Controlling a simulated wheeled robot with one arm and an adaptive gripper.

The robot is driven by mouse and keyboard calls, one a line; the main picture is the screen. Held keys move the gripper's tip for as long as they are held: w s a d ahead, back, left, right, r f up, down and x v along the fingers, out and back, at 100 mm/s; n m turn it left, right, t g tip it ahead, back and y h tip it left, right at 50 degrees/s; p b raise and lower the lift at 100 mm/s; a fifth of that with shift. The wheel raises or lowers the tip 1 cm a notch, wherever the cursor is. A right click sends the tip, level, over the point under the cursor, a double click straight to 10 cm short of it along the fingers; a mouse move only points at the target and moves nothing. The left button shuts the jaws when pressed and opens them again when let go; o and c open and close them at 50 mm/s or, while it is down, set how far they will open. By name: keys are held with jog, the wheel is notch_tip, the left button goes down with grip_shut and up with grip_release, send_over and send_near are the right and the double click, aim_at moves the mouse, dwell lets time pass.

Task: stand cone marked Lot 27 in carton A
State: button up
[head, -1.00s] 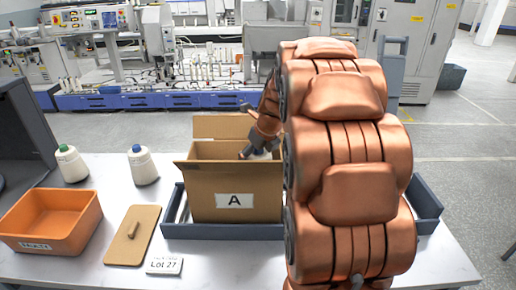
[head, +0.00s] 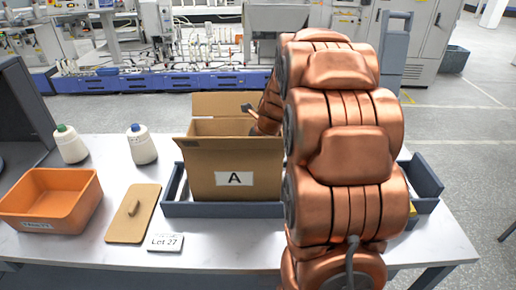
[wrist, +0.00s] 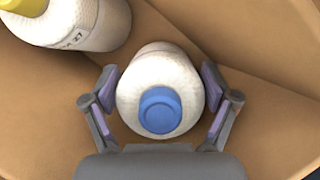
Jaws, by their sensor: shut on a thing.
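Carton A (head: 203,183) is an open brown box in a grey tray (head: 180,210). My arm reaches over into it, and its front wall hides my gripper in the head view. In the wrist view my gripper (wrist: 160,92) is shut on a white cone with a blue tip (wrist: 160,110), inside the carton (wrist: 245,35). No label shows on the held cone. A second white cone with a yellow tip (wrist: 95,25) is beside it at the upper left, apart from it; its partly cut label shows "27".
A green-tipped cone (head: 71,146) and a blue-tipped cone (head: 142,147) stand on the table left of the tray. An orange bin (head: 50,200), a tan board with a handle (head: 145,200) and a "Lot 27" card (head: 165,242) lie in front.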

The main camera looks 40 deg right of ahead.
jog(key=o, duration=1.6)
notch_tip(320, 180, up, 10)
jog(key=shift+r, duration=0.1)
